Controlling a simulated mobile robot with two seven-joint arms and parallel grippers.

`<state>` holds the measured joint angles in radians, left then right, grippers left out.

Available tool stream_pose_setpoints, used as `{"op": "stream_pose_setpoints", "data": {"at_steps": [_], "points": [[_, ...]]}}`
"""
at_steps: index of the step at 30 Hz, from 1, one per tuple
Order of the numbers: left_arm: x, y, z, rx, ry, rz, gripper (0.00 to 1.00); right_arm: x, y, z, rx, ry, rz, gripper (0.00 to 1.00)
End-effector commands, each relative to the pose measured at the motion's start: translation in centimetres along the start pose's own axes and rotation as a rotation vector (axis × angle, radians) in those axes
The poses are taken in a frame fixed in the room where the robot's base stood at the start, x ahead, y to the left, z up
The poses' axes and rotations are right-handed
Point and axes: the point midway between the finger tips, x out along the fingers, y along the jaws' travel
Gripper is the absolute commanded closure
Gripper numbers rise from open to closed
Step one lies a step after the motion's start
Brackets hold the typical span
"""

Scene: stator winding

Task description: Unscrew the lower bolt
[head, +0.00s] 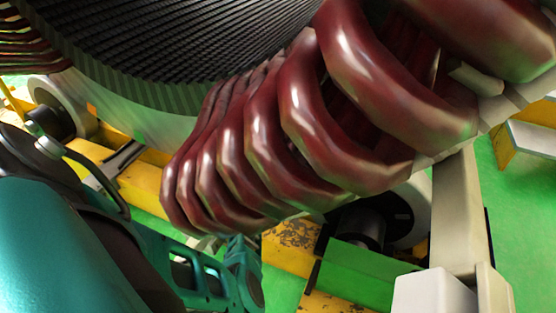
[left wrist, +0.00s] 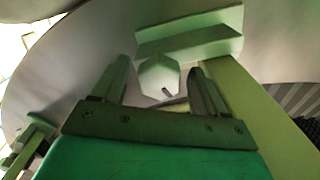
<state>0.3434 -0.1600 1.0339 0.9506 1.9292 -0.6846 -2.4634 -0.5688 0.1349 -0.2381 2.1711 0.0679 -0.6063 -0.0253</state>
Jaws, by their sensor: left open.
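A hexagonal bolt head (left wrist: 158,76) shows in the left wrist view, just beyond and between the two fingers of my left gripper (left wrist: 164,84). The gripper is open, with a visible gap on each side of the bolt head. I cannot tell how deep the fingers reach around it. In the head view my teal left arm comes in from the left and reaches below the dark red coils (head: 265,140). Its fingertips and the bolt are hidden there. My right gripper is not in view.
The ridged dark stator core (head: 170,40) and its coils fill the upper head view. Yellow frame beams (head: 290,240), a wheel (head: 62,108) and a pale post (head: 460,210) stand around them. Green floor (head: 525,190) is open at right.

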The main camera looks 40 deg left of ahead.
Motion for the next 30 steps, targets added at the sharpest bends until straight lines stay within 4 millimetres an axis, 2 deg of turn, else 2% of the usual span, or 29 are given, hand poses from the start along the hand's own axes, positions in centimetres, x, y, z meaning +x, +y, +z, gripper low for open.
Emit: {"op": "stream_pose_setpoints", "data": {"at_steps": [4, 21, 26, 30], "points": [[0.01, 0.02, -0.01, 0.0, 0.0, 0.0, 0.28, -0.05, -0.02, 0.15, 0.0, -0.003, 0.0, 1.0], [-0.02, 0.02, 0.04, 0.0, -0.001, 0.001, 0.83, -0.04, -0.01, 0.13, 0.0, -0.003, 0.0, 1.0], [-0.03, 0.03, 0.08, -0.009, -0.002, 0.0, 0.83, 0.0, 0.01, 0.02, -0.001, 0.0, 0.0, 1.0], [0.0, 0.09, 0.06, -0.095, -0.001, 0.0, 0.83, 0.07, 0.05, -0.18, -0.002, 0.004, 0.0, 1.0]]}}
